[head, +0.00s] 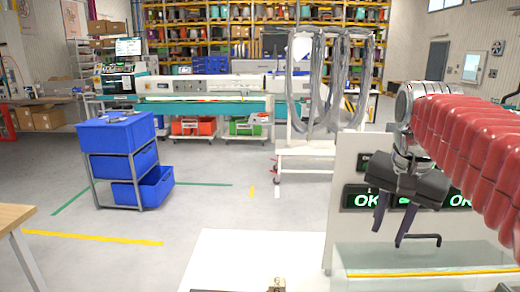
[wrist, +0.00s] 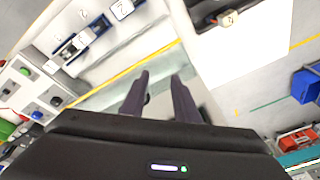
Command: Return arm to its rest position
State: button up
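My gripper (head: 391,226) hangs at the right of the head view, at the end of my red-sleeved arm, with its two dark fingers pointing down. The fingers are apart and nothing shows between them. In the wrist view my gripper (wrist: 158,82) also has its fingers spread and empty. Behind it in the head view stands a pale panel (head: 346,168) with green-lit "OK" displays (head: 366,200). The gripper appears above the bench area at that panel's foot; its exact height is unclear.
A white surface (head: 235,262) lies at bottom centre, with a small tan item (head: 277,284) on its near edge. A blue bin rack (head: 117,135) stands on the left floor. A white rack with hanging cables (head: 310,160) stands behind. The middle floor is clear.

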jog(key=s+a+f+n+t, duration=0.3)
jog(key=s+a+f+n, duration=0.5)
jog(key=s+f, duration=0.5)
notch_tip(320, 180, down, 2)
jog(key=shift+s+a+f+y, duration=0.1)
jog(key=shift+s+a+y, duration=0.25)
jog(key=shift+a, duration=0.6)
